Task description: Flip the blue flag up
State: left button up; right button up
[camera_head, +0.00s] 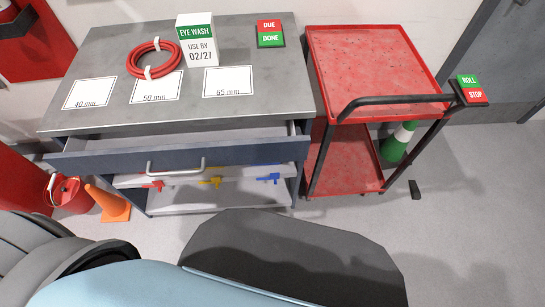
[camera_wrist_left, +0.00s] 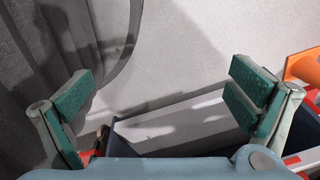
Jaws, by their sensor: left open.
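The blue flag (camera_head: 268,179) is a small blue piece on the white ledge below the drawer, to the right of similar yellow (camera_head: 211,182) and red (camera_head: 153,186) pieces. It appears to lie roughly sideways, not raised. My left gripper (camera_wrist_left: 163,96) shows in the left wrist view, with its green-padded fingers wide apart and nothing between them. Bare grey floor and a pale panel lie beyond the fingers. The blue flag cannot be made out in that view. My left gripper does not show in the head view, and my right gripper is in neither view.
The drawer (camera_head: 125,156) stands pulled out above the flags. A grey bench top (camera_head: 110,45) holds a red ring, a sign box and white cards. A red cart (camera_head: 365,60) stands at right. An orange cone (camera_head: 108,204) stands on the floor at left.

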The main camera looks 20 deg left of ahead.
aim_at(275, 175)
jog(key=z, duration=1.8)
jog(key=i, duration=1.25)
jog(key=u, duration=3.15)
